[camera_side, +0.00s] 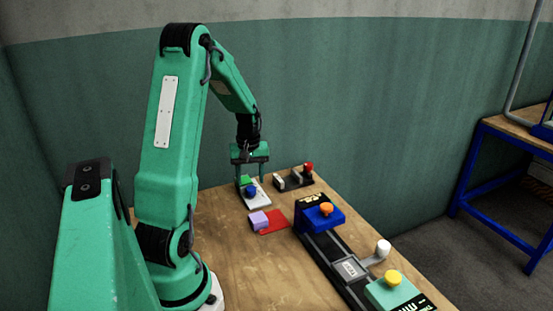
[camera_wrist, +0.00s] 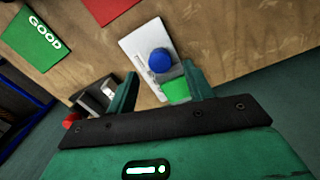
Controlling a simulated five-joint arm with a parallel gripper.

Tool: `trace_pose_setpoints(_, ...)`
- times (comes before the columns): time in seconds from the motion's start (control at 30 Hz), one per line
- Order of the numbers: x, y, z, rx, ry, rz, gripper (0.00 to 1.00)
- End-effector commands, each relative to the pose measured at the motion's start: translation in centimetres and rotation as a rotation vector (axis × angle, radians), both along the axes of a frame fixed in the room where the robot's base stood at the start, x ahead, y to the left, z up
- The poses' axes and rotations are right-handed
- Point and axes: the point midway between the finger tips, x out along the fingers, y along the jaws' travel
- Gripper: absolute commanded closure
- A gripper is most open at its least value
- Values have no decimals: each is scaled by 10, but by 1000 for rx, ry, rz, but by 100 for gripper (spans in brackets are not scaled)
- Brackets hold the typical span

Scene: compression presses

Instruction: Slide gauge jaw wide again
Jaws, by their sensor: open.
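A small dark fixture (camera_side: 293,180) with upright jaw-like blocks and a red knob stands near the table's far edge. It also shows left of my fingers in the wrist view (camera_wrist: 92,101). I cannot tell for sure that it is the gauge, or how wide its jaw is. My gripper (camera_side: 251,170) points down, open, above a white plate (camera_side: 262,203). In the wrist view my fingers (camera_wrist: 157,78) are apart, with a green block (camera_wrist: 177,89) and a blue ball-shaped knob (camera_wrist: 159,60) showing between or just beyond them. I cannot tell whether a finger touches the block.
A long dark rail carries a blue block (camera_side: 334,219) with an orange knob, a white-knobbed lever (camera_side: 383,248) and a teal block with a yellow knob (camera_side: 392,278). A lilac block (camera_side: 259,221) sits at a red mat (camera_side: 274,223). A green GOOD pad (camera_wrist: 30,40) shows in the wrist view.

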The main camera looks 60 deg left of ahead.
Motion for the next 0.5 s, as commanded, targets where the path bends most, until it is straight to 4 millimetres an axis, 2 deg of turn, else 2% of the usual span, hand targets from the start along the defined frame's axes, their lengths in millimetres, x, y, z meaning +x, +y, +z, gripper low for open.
trace_pose_setpoints(0.1, 0, -1, -15, -3, 2, 0, 48)
trace_pose_setpoints(0.23, 0, 0, -26, -1, 1, 0, 48)
trace_pose_setpoints(0.5, 0, 0, -33, 1, 0, 0, 48)
